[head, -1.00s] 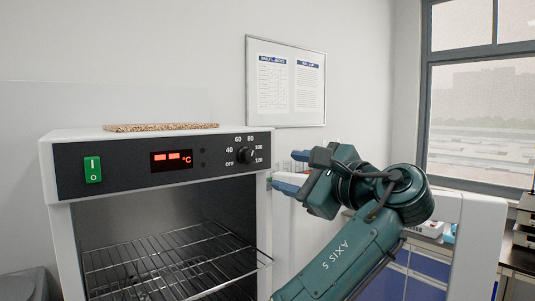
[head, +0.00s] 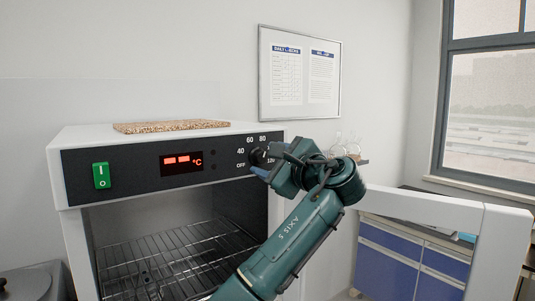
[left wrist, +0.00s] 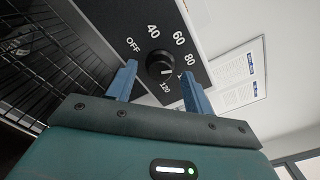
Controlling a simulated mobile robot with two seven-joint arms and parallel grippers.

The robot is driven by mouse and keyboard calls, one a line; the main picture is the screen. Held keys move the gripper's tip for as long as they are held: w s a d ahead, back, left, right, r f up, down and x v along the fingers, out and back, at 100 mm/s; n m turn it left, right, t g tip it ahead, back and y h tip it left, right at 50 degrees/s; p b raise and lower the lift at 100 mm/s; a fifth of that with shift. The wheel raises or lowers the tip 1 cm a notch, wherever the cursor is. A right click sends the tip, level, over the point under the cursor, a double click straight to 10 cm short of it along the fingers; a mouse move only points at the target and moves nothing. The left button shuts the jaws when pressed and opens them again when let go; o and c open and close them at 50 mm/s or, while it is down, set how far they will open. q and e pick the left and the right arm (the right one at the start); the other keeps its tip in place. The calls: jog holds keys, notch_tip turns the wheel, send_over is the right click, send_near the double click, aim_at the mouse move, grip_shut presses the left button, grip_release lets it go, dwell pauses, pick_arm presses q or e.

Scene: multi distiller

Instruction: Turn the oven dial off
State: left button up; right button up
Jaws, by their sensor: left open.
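The oven dial (left wrist: 160,64) is a round black knob on the dark panel, ringed by white marks from OFF to 120. Its mark appears to point away from OFF, toward the 100–120 side. In the head view the dial (head: 257,156) is partly hidden by my left gripper (head: 268,161). In the left wrist view the gripper's blue fingers (left wrist: 159,72) are open, one on each side of the dial. I cannot tell whether they touch it. My right gripper is not in view.
The white oven (head: 75,145) stands open with wire racks (head: 170,262) inside. A green switch (head: 102,175) and a lit red display (head: 182,162) share its panel. A brown board (head: 170,126) lies on top. The white open door (head: 445,207) is at the right.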

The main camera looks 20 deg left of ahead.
pick_arm(q)
jog(key=shift+w+a, duration=0.3)
jog(key=shift+a, duration=0.05)
jog(key=c, duration=1)
